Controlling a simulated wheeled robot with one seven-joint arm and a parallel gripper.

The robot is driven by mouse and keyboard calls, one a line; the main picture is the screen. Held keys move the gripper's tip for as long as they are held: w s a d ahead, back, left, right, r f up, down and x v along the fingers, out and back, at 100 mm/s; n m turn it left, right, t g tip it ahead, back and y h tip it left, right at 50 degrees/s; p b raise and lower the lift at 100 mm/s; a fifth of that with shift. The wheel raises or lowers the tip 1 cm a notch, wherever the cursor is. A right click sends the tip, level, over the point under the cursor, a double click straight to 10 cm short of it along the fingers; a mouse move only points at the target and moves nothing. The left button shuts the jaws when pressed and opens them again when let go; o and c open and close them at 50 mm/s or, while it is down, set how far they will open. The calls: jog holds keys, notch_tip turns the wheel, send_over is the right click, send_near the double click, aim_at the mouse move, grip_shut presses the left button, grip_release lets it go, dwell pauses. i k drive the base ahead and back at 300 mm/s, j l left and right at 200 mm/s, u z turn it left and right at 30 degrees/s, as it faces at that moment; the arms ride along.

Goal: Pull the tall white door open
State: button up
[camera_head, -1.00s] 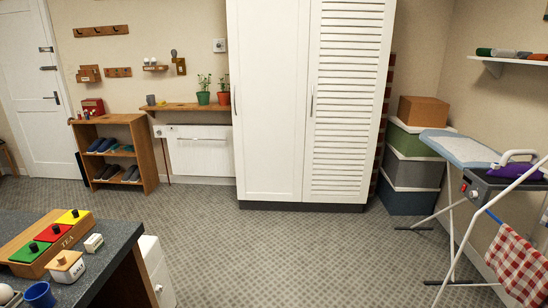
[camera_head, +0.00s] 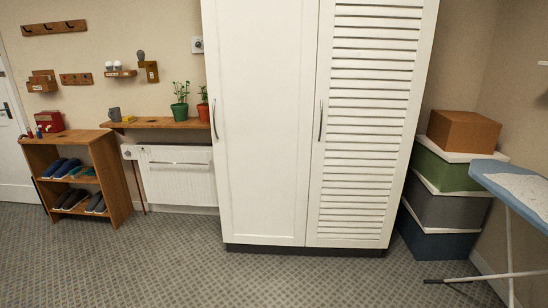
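A tall white cupboard stands against the back wall in the head view. Its left door (camera_head: 262,130) is a plain panel with a slim vertical handle (camera_head: 214,118) near its left edge. Its right door (camera_head: 372,130) is louvred, with a similar handle (camera_head: 321,120) near its left edge. Both cupboard doors look shut. Another white door (camera_head: 12,150), in the wall at the far left, is cut by the picture edge; its dark handle (camera_head: 6,110) shows. My gripper is not in view.
Carpeted floor (camera_head: 190,270) lies clear before the cupboard. Stacked boxes (camera_head: 450,205) and an ironing board (camera_head: 515,185) stand to its right. A wall shelf (camera_head: 160,123) with plants, a radiator (camera_head: 178,178) and a shoe rack (camera_head: 118,180) are to its left.

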aim_at(260, 56)
jog(key=i+u, duration=0.15)
jog(key=i, duration=0.45)
jog(key=i+l+u, duration=0.2)
jog(key=i, duration=0.4)
jog(key=i+u, duration=0.15)
jog(key=i, duration=0.5)
